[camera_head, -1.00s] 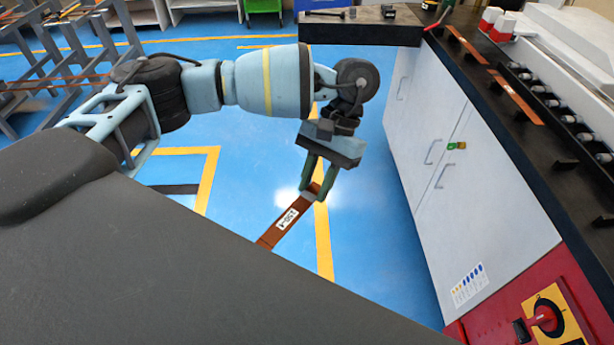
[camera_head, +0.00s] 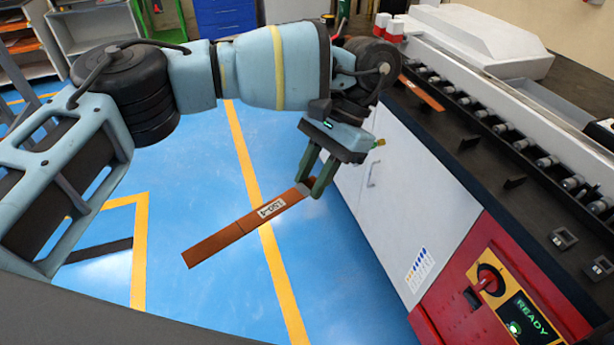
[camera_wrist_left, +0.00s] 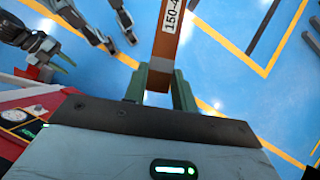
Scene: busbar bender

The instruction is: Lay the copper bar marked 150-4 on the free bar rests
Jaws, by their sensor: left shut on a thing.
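My left gripper (camera_head: 312,188) is shut on one end of the copper bar (camera_head: 222,240), which has a white label reading 150-4. The bar hangs over the blue floor in front of the cabinet, apart from the worktop, its free end pointing lower left. In the left wrist view, the bar (camera_wrist_left: 164,47) runs away from between the green fingers (camera_wrist_left: 160,82). Small black bar rests (camera_head: 514,182) (camera_head: 469,142) stand empty on the black worktop. What looks like my right gripper (camera_wrist_left: 62,58) shows at the left of the wrist view; its opening is unclear.
The black worktop (camera_head: 455,165) tops a white cabinet (camera_head: 385,185) with a red control panel (camera_head: 500,300) reading READY. Another copper bar (camera_head: 422,93) lies farther back. A row of rollers (camera_head: 500,128) and the white machine (camera_head: 480,45) border the worktop's right side.

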